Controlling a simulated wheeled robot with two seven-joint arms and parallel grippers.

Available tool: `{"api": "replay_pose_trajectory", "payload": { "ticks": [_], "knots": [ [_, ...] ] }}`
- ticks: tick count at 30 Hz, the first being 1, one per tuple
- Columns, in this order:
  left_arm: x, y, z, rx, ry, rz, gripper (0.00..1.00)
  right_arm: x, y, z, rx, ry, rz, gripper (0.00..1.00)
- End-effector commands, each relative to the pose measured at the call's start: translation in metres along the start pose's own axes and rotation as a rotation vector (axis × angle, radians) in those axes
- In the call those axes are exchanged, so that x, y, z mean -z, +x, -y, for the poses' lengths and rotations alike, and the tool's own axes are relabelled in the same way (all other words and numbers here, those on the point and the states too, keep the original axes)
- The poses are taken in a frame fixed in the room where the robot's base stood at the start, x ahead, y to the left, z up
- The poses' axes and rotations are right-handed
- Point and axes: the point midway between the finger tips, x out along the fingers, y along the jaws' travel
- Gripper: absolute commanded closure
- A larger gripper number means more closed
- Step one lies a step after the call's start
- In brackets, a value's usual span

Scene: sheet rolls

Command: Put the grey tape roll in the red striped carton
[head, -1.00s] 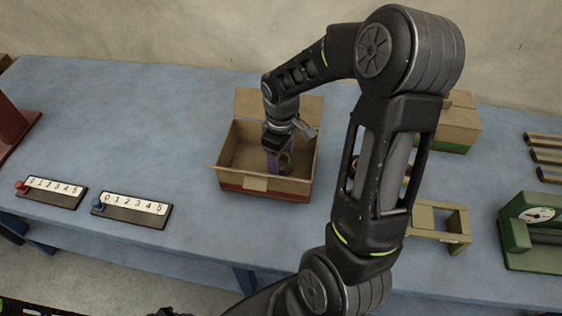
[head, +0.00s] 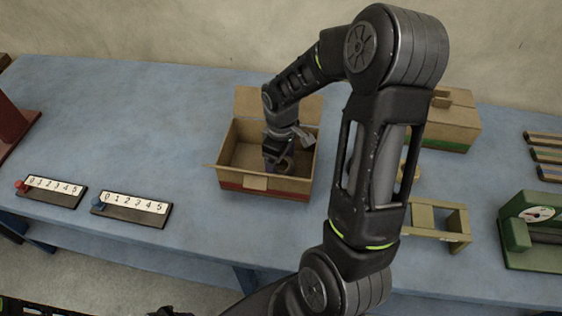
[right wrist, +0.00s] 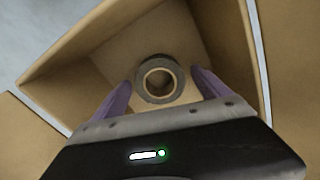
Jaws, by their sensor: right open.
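The red striped carton (head: 285,187) stands open on the blue table, with a red band low on its outer walls. My right gripper (head: 275,166) reaches down into it from above. In the right wrist view, the grey tape roll (right wrist: 142,82) lies inside the carton with its hole facing the camera. The purple fingers of my right gripper (right wrist: 160,95) are open on either side of the roll, with a gap at each side. The wrist partly hides the carton's inside in the head view. My left gripper cannot be made out.
A closed carton with a green band (head: 455,125) stands to the right, partly behind my arm. A small wooden stand (head: 437,218) and a green gauge device (head: 530,230) are at the right. Two number strips (head: 50,190) lie at the left. The table between strips and carton is clear.

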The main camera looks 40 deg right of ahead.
Motion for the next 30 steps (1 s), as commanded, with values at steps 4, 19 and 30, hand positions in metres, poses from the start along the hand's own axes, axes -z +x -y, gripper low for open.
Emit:
{"api": "replay_pose_trajectory", "payload": {
  "ticks": [4,19,30],
  "knots": [
    [0.0,-0.002,-0.001,0.0,0.0,0.0,0.64,0.0,-0.002,0.0,0.0,0.0,0.0,0.14],
    [0.001,0.006,0.002,-0.002,0.001,-0.002,0.64,0.001,-0.076,-0.001,-0.005,0.0,-0.006,0.14],
    [0.001,0.009,0.003,-0.003,0.002,-0.003,0.64,0.0,-0.123,0.0,-0.001,-0.001,-0.001,0.14]
  ]
}}
